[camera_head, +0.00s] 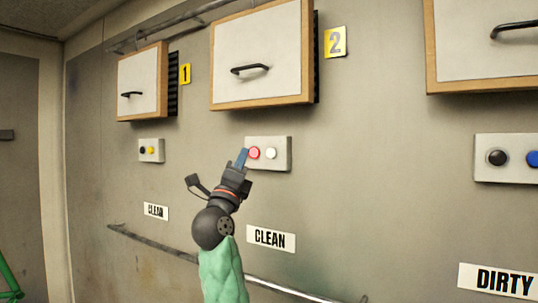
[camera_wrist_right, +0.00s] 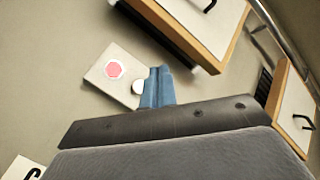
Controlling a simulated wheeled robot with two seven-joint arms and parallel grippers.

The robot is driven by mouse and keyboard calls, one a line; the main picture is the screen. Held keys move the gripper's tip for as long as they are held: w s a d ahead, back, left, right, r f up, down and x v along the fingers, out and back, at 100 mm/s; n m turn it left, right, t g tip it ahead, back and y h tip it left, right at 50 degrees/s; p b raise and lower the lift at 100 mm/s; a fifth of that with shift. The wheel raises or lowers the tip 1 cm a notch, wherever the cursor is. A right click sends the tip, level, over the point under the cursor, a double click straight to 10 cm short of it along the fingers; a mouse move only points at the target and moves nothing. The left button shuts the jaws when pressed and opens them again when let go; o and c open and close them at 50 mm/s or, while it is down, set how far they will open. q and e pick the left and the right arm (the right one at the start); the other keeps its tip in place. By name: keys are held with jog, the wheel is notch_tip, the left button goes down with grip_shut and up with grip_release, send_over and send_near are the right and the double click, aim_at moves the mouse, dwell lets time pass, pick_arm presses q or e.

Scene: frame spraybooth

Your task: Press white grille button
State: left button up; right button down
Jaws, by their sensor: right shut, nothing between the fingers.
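My right gripper (camera_head: 241,159) is shut and empty. In the head view its blue fingertips are at the left edge of the box, beside the red button. In the right wrist view the fingertips (camera_wrist_right: 157,84) overlap the right edge of the white button (camera_wrist_right: 138,87), and the red button (camera_wrist_right: 113,69) is clear. I cannot tell whether they touch the box. My left gripper is not in view.
Framed white panels with black handles hang above, one by a yellow "2" sign (camera_head: 335,42). Other button boxes are at left (camera_head: 152,157) and right (camera_head: 505,175). A metal rail (camera_head: 285,288) runs below the "CLEAN" label (camera_head: 271,238).

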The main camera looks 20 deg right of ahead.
jog(key=shift+d, duration=0.25)
jog(key=shift+a, duration=0.1)
